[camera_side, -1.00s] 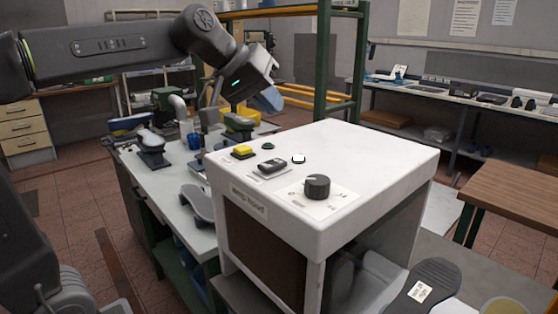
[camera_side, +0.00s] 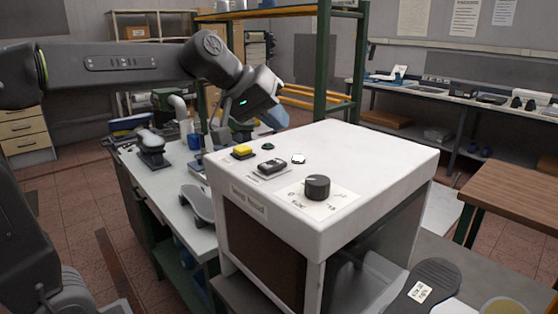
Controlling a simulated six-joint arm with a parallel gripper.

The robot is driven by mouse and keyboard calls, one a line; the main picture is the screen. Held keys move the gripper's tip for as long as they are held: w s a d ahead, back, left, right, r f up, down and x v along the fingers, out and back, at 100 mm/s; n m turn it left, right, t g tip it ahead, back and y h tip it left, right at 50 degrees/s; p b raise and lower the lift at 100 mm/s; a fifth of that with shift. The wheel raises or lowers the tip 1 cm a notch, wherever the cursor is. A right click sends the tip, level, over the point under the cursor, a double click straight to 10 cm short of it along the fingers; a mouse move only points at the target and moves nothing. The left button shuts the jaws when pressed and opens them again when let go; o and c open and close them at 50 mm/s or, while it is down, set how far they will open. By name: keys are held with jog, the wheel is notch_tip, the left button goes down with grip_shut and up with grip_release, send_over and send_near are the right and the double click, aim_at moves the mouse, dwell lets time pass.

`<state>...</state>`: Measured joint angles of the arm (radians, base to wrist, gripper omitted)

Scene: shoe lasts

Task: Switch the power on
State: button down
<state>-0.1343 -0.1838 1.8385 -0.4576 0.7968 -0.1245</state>
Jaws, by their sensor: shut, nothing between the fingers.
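A white machine box (camera_side: 380,165) carries its controls on top. Which position the switch is in is too small to tell. My gripper (camera_side: 226,122) is behind and above the box's back left corner, apart from the controls. Its fingers point down and left and hold nothing.
A workbench (camera_side: 177,190) with shoe lasts (camera_side: 152,147) stands left of and behind the box. A green metal rack (camera_side: 338,70) rises behind. A brown table (camera_side: 510,195) is at the right. A dark sole (camera_side: 428,285) lies at the front right. The air above the box is clear.

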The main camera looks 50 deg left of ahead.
aim_at(277, 160)
jog(key=shift+f, duration=2.1)
jog(key=shift+f, duration=0.15)
dwell(0.3)
jog(key=shift+f, duration=0.25)
jog(key=shift+f, duration=0.25)
dwell(0.5)
dwell(0.4)
jog(key=shift+r, duration=0.7)
jog(key=shift+r, duration=0.1)
jog(key=shift+r, duration=2.4)
